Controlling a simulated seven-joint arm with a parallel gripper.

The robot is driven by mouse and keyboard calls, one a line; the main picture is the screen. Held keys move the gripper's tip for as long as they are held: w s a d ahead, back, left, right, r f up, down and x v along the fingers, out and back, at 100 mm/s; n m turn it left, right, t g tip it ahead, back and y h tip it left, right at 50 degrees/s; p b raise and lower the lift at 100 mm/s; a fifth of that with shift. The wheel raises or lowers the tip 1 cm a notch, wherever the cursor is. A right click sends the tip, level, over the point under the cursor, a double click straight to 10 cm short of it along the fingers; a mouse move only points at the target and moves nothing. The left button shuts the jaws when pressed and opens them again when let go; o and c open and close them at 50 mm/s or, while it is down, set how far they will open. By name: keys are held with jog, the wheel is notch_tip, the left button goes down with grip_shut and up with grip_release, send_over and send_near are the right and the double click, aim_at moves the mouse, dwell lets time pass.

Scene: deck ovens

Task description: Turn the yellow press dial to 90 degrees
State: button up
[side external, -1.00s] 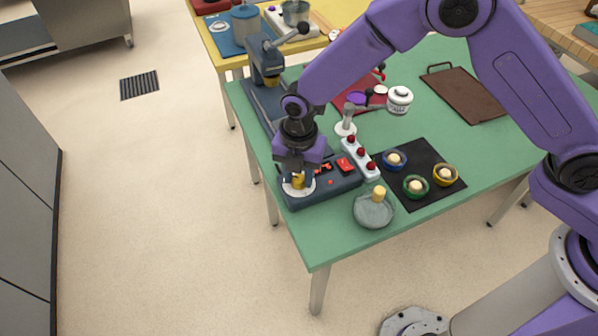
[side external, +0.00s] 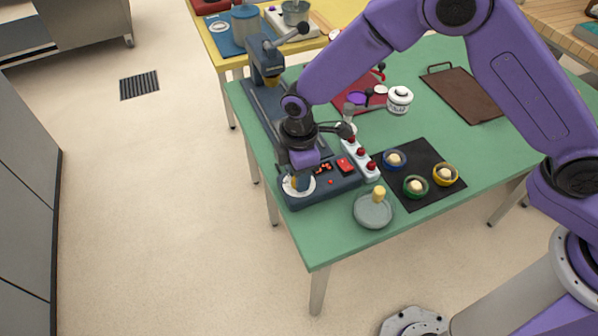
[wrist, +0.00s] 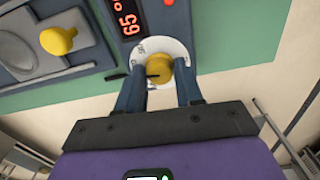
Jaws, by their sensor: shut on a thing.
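The yellow press dial (wrist: 156,68) sits on a white round scale plate (wrist: 182,50) in the wrist view. My gripper (wrist: 158,82) has one finger on each side of the dial and is shut on it. A dark pointer mark shows on the dial's left part. The red digits of the display (wrist: 129,22) beside it seem to read 65, turned sideways. In the side view my gripper (side external: 299,184) points down over the white plate (side external: 292,190) at the front left end of the dark control box (side external: 320,192). There the fingers mostly hide the dial.
A black mat (side external: 432,198) holds several coloured rings. The dark press (side external: 266,70) stands at the back left.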

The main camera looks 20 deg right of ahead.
jog(key=m, duration=0.4)
jog(key=shift+m, duration=0.3)
jog(key=m, duration=0.4)
jog(key=shift+m, duration=0.3)
jog(key=o, duration=1)
jog(key=shift+o, duration=0.2)
notch_tip(320, 180, up, 17)
jog(key=shift+r, duration=0.2)
